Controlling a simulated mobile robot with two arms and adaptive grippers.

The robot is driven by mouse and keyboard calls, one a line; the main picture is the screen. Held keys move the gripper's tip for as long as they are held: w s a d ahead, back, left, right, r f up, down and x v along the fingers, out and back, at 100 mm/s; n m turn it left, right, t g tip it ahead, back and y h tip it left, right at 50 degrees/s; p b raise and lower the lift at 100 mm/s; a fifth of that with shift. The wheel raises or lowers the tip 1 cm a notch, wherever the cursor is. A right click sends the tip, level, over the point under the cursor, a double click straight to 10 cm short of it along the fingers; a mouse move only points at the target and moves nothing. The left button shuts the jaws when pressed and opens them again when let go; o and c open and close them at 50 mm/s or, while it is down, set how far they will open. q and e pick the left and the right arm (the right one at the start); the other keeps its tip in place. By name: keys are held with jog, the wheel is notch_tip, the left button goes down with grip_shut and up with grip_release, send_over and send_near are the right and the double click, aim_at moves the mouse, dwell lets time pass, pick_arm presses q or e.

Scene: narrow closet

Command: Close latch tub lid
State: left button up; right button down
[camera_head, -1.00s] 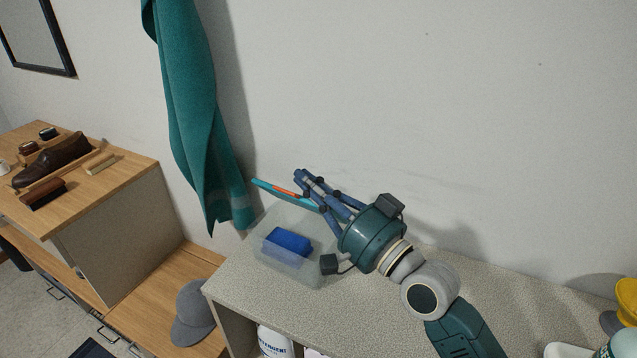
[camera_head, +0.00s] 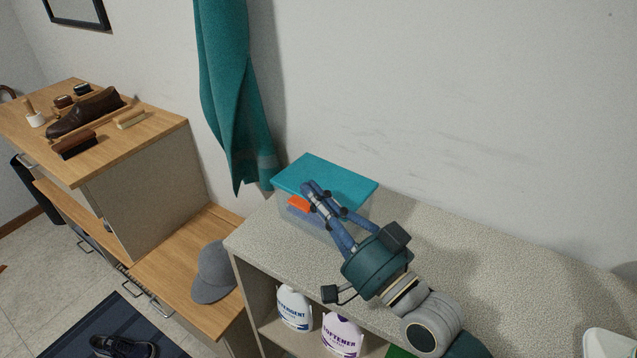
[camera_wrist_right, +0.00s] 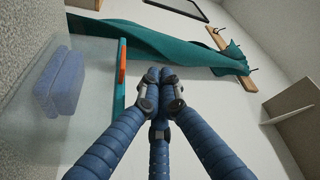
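The clear tub (camera_head: 290,215) stands on the speckled shelf top. Its teal lid (camera_head: 330,180) lies across the top of the tub; I cannot tell whether it is fully seated. An orange latch (camera_head: 299,203) is at the lid's front edge; it also shows in the right wrist view (camera_wrist_right: 122,62). My left gripper is not in view.
A teal towel (camera_head: 235,100) hangs on the wall behind the tub. Detergent (camera_head: 293,308) and softener (camera_head: 342,335) bottles stand on the shelf below. A grey cap (camera_head: 213,273) lies on the wooden bench at left. The shelf top right of the tub is clear.

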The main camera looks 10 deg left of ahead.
jog(key=shift+f, duration=0.4)
jog(key=shift+s, duration=0.1)
